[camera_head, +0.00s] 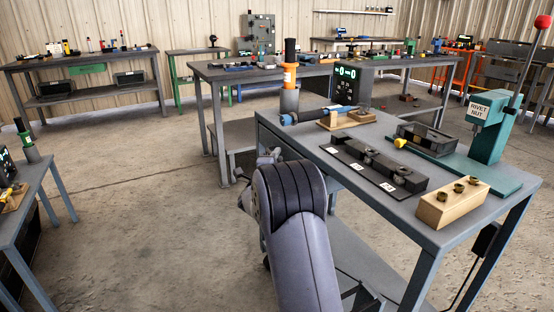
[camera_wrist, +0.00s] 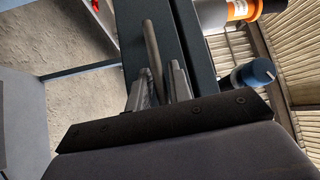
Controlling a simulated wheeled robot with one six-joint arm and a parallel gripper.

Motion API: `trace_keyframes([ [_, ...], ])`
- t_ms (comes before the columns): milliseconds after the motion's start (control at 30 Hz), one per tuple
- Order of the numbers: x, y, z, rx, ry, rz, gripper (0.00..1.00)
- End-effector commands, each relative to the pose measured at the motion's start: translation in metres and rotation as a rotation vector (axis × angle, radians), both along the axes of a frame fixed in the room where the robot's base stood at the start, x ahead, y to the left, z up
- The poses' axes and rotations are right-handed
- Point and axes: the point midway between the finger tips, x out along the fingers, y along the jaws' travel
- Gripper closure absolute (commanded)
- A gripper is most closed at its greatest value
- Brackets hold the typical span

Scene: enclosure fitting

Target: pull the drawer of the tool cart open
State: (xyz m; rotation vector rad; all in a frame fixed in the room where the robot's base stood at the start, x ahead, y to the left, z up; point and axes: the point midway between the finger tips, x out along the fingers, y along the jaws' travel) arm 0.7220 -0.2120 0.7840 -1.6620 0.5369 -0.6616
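In the wrist view a slim grey bar handle (camera_wrist: 151,45) stands out along dark blue-grey panels (camera_wrist: 190,45), which look like a drawer front and the edge above it. My gripper (camera_wrist: 159,76) has one finger on each side of the bar's near end. The fingers look apart, with a gap beside the bar, so I see no firm grip. Whether either finger touches the bar is unclear. In the head view my arm hides the handle and the drawer front, near the left end of the grey bench (camera_head: 335,160).
On the bench stand an orange-banded cylinder (camera_head: 289,77), a blue-ended tool (camera_head: 318,115), a wooden block (camera_head: 453,204), a black fixture strip (camera_head: 372,167) and a teal rivet-nut press (camera_head: 490,130). A smaller table (camera_head: 35,185) is at far left. Open floor (camera_head: 130,220) lies between.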

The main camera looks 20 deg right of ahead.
Motion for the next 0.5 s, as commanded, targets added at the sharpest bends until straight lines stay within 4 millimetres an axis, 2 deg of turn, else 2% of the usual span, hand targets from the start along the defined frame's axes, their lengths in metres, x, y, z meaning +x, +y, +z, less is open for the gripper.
trace_keyframes([
  [167,-0.0001,-0.0002,-0.0001,0.000,0.000,0.000,0.80],
  [400,-0.0003,-0.0001,-0.0002,0.000,0.000,-0.001,1.00],
  [500,-0.0003,-0.0001,-0.0003,0.000,0.000,-0.001,1.00],
])
